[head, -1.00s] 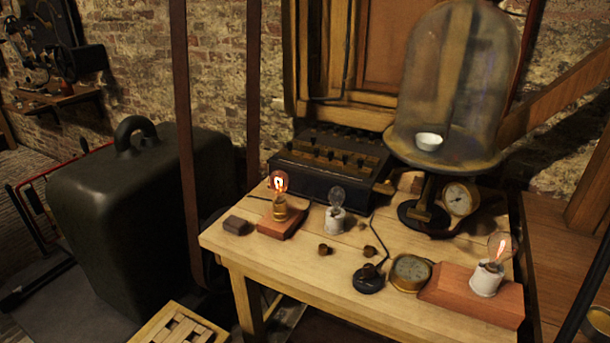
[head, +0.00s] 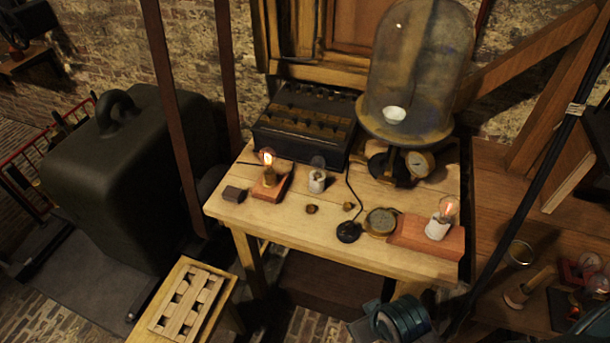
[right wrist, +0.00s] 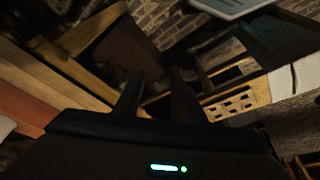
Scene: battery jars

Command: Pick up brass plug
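Two small brass plugs sit on the wooden table in the head view. One brass plug (head: 311,209) is in the middle of the table front. The other brass plug (head: 348,206) is just to its right, close to a small black-based stand (head: 349,231). Neither plug is recognisable in the right wrist view. My right gripper (right wrist: 153,80) shows there with its two dark fingers apart and nothing visible between them. It is away from the plugs. My left gripper is not in view.
The table (head: 262,228) also holds a lit bulb on a wooden block (head: 272,188), an unlit bulb (head: 317,178), a round gauge (head: 381,222), a second lit bulb (head: 439,222) and a glass bell jar (head: 415,75). A slatted stool (head: 190,305) stands lower left.

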